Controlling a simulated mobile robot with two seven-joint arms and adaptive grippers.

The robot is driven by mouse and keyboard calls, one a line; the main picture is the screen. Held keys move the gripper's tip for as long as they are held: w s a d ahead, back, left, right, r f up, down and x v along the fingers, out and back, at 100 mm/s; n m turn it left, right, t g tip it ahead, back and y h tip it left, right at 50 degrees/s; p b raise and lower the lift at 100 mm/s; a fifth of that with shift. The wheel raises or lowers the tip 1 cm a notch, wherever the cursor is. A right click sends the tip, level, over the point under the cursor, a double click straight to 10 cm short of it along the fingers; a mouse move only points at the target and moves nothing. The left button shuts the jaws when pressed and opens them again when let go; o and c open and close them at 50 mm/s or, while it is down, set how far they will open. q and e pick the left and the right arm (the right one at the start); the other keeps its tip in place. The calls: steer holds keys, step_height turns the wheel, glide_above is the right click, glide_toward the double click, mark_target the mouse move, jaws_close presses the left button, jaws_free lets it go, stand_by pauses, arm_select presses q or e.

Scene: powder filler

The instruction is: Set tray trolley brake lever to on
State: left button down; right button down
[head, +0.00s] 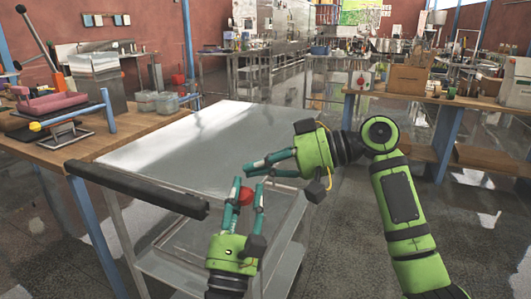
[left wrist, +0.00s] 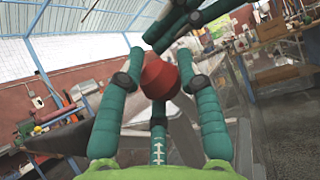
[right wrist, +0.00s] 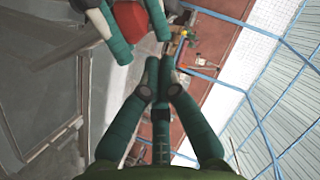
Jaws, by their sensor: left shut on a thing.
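The tray trolley (head: 185,150) is a grey steel cart with a flat top, lower shelves and a thick black handle bar (head: 135,188) at its near left. A red knob (head: 245,196), apparently the brake lever's, shows at its right side; the lever's shaft is hidden. My left gripper (head: 244,192) is shut around the knob, which also shows between its fingers in the left wrist view (left wrist: 160,78). My right gripper (head: 250,169) is just above and beside the knob, its fingers drawn together and empty. In the right wrist view its fingertips (right wrist: 160,66) meet close below the knob (right wrist: 130,20).
A wooden bench (head: 110,143) with a pink-topped device and clear bins stands on the left. Another bench (head: 430,95) with boxes stands at the back right. The grey floor right of the trolley is open.

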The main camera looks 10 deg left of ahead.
arm_select(q)
steer(key=shift+r, duration=0.1)
arm_select(e)
steer(key=shift+s+f, duration=0.25)
steer(key=shift+s, duration=0.05)
